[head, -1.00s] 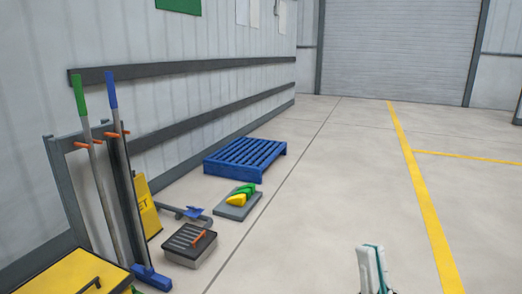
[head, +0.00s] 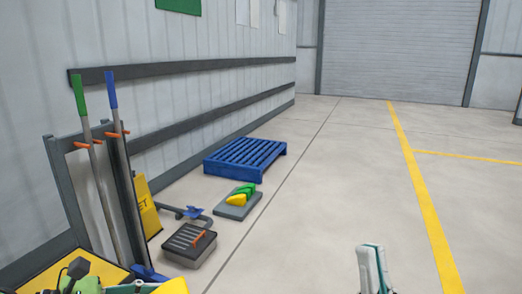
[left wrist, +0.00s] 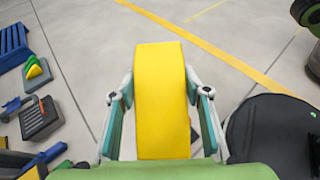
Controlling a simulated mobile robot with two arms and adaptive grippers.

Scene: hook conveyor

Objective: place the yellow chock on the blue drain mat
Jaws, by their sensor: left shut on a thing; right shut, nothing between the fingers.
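My left gripper (left wrist: 160,95) is shut on the yellow chock (left wrist: 161,70), gripping its sides in the left wrist view. In the head view a yellow part (head: 172,287), likely the chock, shows at the bottom edge, mostly cut off. The blue slatted drain mat (head: 245,158) lies on the floor near the wall, with nothing seen on it. It also shows at the left edge of the left wrist view (left wrist: 14,46), well apart from the chock. My right gripper (head: 372,268) is shut and empty at the bottom of the head view.
A grey plate (head: 233,212) holds a yellow and a green wedge. A dark slotted box (head: 190,246) with an orange handle stands nearer. A rack with brooms (head: 92,170) and a yellow sign (head: 148,208) stand along the wall. The floor right of these is clear.

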